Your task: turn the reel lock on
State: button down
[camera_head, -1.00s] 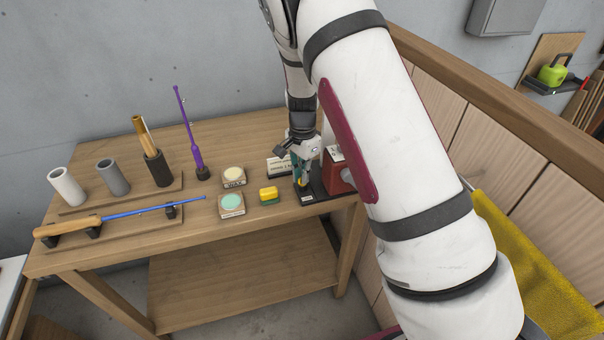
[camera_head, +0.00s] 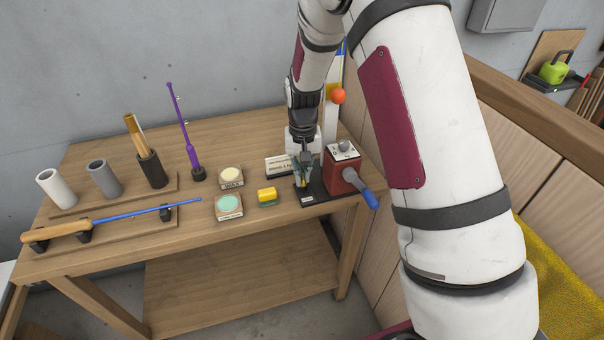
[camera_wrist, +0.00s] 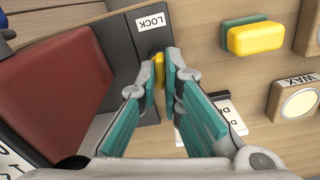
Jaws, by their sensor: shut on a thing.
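The reel lock is a small yellow lever (camera_wrist: 158,69) on a black base plate (camera_wrist: 122,42) with a white LOCK label (camera_wrist: 151,21). In the wrist view my gripper (camera_wrist: 162,76) is shut on the yellow lever, with its teal-padded fingers on either side of it. The fingers hide most of the lever. In the head view my gripper (camera_head: 303,181) points down at the black plate, left of the red reel box (camera_head: 341,178). The red box has a dial on top and a blue handle (camera_head: 369,199) at its right.
A white-faced sign (camera_head: 278,166) stands just left of my gripper. A yellow-green block (camera_head: 267,196) and two tins, one marked WAX (camera_head: 231,177), sit further left on the wooden bench (camera_head: 110,146). Rods and cylinders stand at the left. An orange ball (camera_head: 338,96) is behind my wrist.

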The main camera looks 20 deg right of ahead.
aim_at(303, 176)
jog(key=shift+w+n, duration=0.1)
jog(key=shift+n, duration=1.2)
jog(key=c, duration=1.7)
grip_release()
notch_tip(303, 176, up, 12)
